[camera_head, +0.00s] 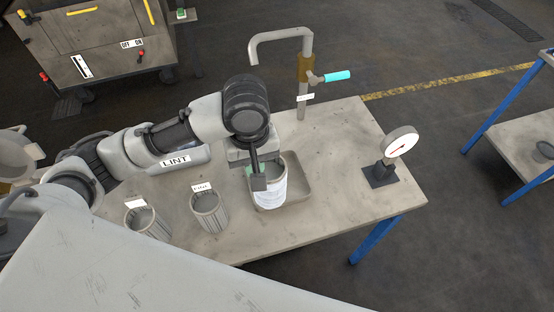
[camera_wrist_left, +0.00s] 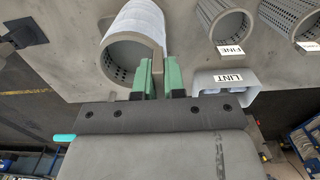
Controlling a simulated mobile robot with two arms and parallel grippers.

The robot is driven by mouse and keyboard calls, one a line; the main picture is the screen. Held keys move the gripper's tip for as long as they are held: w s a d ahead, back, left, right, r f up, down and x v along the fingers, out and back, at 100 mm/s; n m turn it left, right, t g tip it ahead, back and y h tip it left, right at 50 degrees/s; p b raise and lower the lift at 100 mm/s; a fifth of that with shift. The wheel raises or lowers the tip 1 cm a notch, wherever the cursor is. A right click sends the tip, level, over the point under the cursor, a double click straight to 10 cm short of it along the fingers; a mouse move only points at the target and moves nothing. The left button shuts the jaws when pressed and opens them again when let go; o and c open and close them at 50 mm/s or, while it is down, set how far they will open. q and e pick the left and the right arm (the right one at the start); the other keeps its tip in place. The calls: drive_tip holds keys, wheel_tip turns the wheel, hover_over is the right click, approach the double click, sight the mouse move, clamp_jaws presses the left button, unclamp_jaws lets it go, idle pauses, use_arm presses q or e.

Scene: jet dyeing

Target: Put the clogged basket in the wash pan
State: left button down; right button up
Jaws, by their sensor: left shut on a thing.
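The clogged basket (camera_head: 271,192) is a cylinder with a white coating around its wall, and it looks upright. My left gripper (camera_head: 259,178) is shut on its rim. In the left wrist view the green fingers (camera_wrist_left: 158,78) pinch the rim of the basket (camera_wrist_left: 136,22), whose perforated inside is partly visible. The wash pan (camera_head: 303,190) is a shallow grey tray on the table. The basket is at the pan's left part and hides much of it. I cannot tell whether its bottom touches the pan floor. My right gripper is not in view.
Two grey baskets stand left of the pan, one labelled FINE (camera_head: 209,213), the other (camera_head: 148,223) with an unreadable tag. A LINT bin (camera_head: 188,160) is behind them. A tap (camera_head: 304,70) rises behind the pan. A gauge (camera_head: 399,145) stands at right on the table (camera_head: 345,130).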

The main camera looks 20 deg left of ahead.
use_arm(q)
drive_tip(key=w+a+f+p, duration=0.1)
drive_tip(key=w+f+p, duration=0.1)
drive_tip(key=w+f, duration=0.8)
drive_tip(key=shift+a+f, duration=0.2)
drive_tip(key=shift+a, duration=0.1)
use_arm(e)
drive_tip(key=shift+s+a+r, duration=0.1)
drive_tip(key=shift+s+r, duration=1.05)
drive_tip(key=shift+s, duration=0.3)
use_arm(q)
drive_tip(key=shift+f, duration=0.1)
drive_tip(key=c, duration=1.2)
unclamp_jaws()
wheel_tip(320, 180, up, 12)
drive_tip(key=b, duration=0.2)
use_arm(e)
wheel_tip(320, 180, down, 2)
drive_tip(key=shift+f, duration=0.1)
